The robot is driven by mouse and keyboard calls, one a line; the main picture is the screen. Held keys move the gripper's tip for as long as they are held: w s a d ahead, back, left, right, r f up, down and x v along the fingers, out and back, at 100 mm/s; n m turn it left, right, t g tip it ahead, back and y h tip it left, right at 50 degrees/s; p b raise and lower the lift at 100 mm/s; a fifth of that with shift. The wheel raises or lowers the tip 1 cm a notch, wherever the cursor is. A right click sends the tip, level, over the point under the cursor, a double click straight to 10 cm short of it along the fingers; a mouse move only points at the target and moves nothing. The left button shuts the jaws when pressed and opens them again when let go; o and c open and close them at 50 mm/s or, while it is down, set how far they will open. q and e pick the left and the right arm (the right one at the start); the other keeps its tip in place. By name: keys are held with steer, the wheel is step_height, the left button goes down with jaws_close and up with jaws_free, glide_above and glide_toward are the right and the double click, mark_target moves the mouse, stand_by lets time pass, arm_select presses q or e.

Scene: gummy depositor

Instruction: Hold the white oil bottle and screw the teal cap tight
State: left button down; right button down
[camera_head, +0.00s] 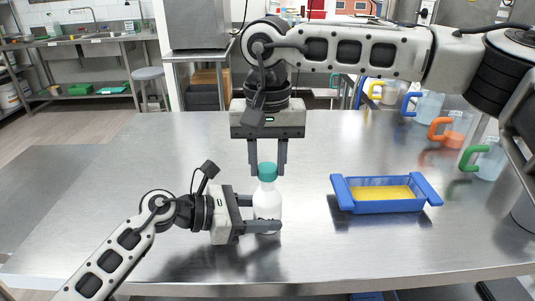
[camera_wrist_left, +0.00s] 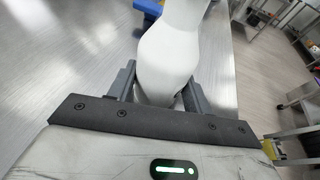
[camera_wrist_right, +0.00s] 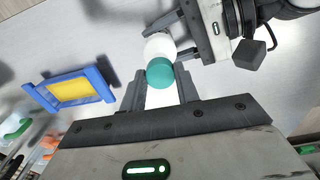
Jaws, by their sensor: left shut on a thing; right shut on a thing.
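The white oil bottle (camera_head: 267,203) stands upright on the steel table with the teal cap (camera_head: 267,170) on its top. My left gripper (camera_head: 272,226) is shut on the lower part of the bottle, and the white body also shows between its fingers in the left wrist view (camera_wrist_left: 168,60). My right gripper (camera_head: 267,165) points straight down from above and is shut on the cap. The cap shows between its fingers in the right wrist view (camera_wrist_right: 160,72). The cap's threads are hidden, so I cannot tell how tight it sits.
A blue tray (camera_head: 385,206) with yellow content stands on the table right of the bottle. Several jugs with coloured handles, such as an orange-handled jug (camera_head: 452,130), line the right side. The steel table (camera_head: 150,165) is clear left of the bottle.

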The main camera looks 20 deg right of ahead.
steer(key=shift+f, duration=0.15)
stand_by(0.3)
steer(key=shift+f, duration=0.55)
